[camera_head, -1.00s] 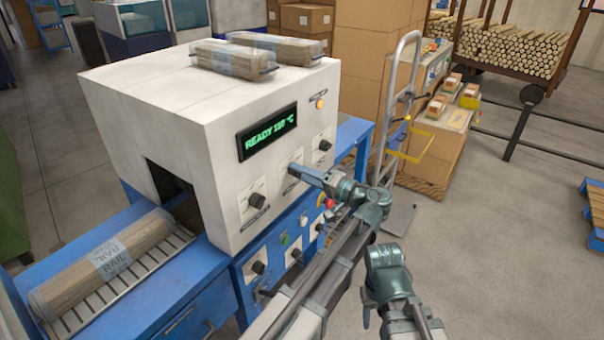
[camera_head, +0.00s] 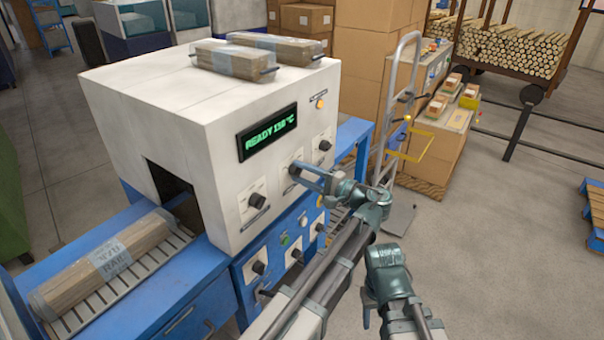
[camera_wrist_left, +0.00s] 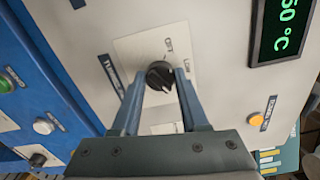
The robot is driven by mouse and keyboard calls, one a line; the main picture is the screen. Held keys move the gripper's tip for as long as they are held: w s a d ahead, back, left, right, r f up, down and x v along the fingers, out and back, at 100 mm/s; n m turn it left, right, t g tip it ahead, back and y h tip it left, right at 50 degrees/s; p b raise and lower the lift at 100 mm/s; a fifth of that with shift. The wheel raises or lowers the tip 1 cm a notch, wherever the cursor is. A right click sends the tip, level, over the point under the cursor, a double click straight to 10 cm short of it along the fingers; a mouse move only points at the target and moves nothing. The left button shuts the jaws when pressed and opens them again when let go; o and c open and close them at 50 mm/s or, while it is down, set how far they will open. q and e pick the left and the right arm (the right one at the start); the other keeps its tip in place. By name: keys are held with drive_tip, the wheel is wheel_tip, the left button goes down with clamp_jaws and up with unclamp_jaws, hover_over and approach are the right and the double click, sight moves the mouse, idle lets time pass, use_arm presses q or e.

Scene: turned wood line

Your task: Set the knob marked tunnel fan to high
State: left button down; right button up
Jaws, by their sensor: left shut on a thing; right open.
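The black knob (camera_wrist_left: 159,75) sits on a pale plate (camera_wrist_left: 128,48) on the white machine front. In the left wrist view a dark label strip (camera_wrist_left: 111,74) runs beside it, too blurred to read fully. My left gripper (camera_head: 296,170) is shut on this knob; its two blue-grey fingers (camera_wrist_left: 159,88) flank it in the left wrist view. My right gripper (camera_head: 386,288) is low in the head view, open and away from the machine.
Two similar knobs flank it, one at lower left (camera_head: 257,201) and one at upper right (camera_head: 325,145). A green display (camera_head: 268,133) and an orange button (camera_head: 320,104) are above. More knobs and buttons are on the blue panel (camera_head: 275,255) below. Wrapped bundles (camera_head: 232,60) lie on top.

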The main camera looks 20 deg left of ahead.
idle(0.4)
use_arm(q)
drive_tip(key=shift+c, duration=2.1)
unclamp_jaws()
drive_tip(key=shift+d, duration=0.1)
